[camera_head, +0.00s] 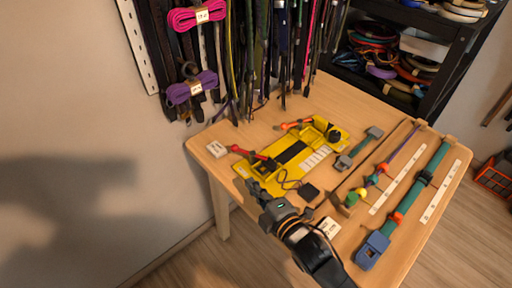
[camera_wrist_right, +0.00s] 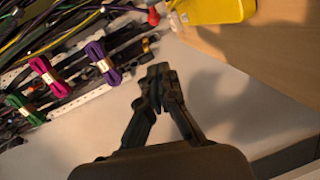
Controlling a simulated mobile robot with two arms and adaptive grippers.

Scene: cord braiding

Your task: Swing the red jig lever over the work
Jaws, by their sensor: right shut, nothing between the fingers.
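The yellow jig (camera_head: 283,178) lies on the wooden table. A red lever (camera_head: 241,150) with a dark pivot sits at its left end and points out to the left, away from the middle of the jig. A second orange-red lever (camera_head: 294,124) is at the jig's far side. My right gripper (camera_head: 254,186) is shut and empty, near the jig's front left edge and apart from the red lever. In the right wrist view the shut fingers (camera_wrist_right: 158,74) are below a red knob (camera_wrist_right: 153,17) and the jig's yellow end (camera_wrist_right: 218,10). My left gripper is not in view.
Hanging cords and bundles, one pink (camera_head: 197,15) and one purple (camera_head: 192,88), are on the rack behind the table. A small white block (camera_head: 217,149) lies left of the red lever. Strap tools (camera_head: 372,251) and rulers (camera_head: 398,179) cover the table's right side.

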